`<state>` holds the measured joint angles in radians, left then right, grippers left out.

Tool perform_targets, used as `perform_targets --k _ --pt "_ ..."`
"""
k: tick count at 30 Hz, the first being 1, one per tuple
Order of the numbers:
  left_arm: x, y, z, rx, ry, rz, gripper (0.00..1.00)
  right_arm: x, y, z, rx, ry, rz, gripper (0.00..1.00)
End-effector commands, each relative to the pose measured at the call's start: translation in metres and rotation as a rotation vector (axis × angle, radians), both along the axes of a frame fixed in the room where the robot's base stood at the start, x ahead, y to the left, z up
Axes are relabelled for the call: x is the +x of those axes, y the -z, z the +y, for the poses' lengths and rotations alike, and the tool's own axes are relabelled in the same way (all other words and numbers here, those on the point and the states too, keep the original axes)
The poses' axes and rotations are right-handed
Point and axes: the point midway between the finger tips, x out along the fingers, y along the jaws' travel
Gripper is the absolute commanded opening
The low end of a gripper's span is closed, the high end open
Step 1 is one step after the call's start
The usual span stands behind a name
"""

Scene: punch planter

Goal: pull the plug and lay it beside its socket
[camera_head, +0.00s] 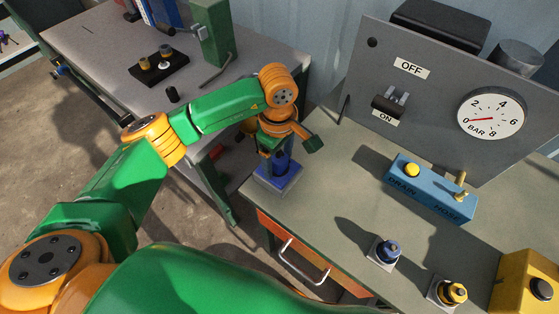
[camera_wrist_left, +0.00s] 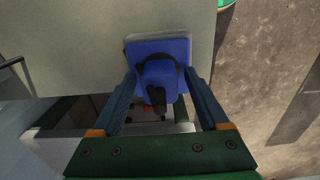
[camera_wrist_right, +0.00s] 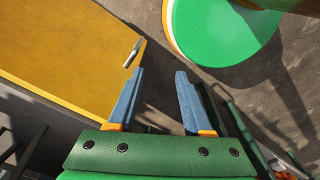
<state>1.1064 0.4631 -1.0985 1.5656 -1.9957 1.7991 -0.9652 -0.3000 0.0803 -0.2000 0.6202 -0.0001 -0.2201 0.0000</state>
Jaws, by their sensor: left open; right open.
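The blue plug (camera_wrist_left: 158,74) stands upright on its blue-faced square socket (camera_wrist_left: 136,50), with a dark part on its near side. In the head view, the plug (camera_head: 283,163) and socket (camera_head: 290,182) are at the bench's left corner, partly hidden by my left gripper (camera_head: 277,153). In the left wrist view, my left gripper (camera_wrist_left: 161,78) is open, one finger on each side of the plug, with gaps visible. My right gripper (camera_wrist_right: 160,74) is open and empty in its wrist view, beside a yellow surface's edge; it is not visible in the head view.
A grey panel (camera_head: 440,65) with switch and gauge (camera_head: 491,115) stands behind. Bare bench top lies right of the socket.

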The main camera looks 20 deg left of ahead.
Motion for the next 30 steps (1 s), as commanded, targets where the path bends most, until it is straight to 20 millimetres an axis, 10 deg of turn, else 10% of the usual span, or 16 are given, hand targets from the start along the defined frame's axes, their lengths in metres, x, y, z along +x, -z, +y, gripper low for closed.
perform_targets --k 11,20,30 --pt "-0.0001 0.0003 0.0003 0.001 0.000 0.000 0.78 0.0000 0.0041 0.0001 0.000 0.000 0.000 0.50" --pt "-0.0002 0.0002 0.0002 0.000 0.000 0.000 0.00 0.0001 0.0040 0.0003 0.000 0.000 0.000 0.50" --pt "0.0000 -0.0030 0.0001 0.000 0.000 0.000 0.00 0.0000 0.0019 0.0004 0.001 0.000 0.000 0.50"
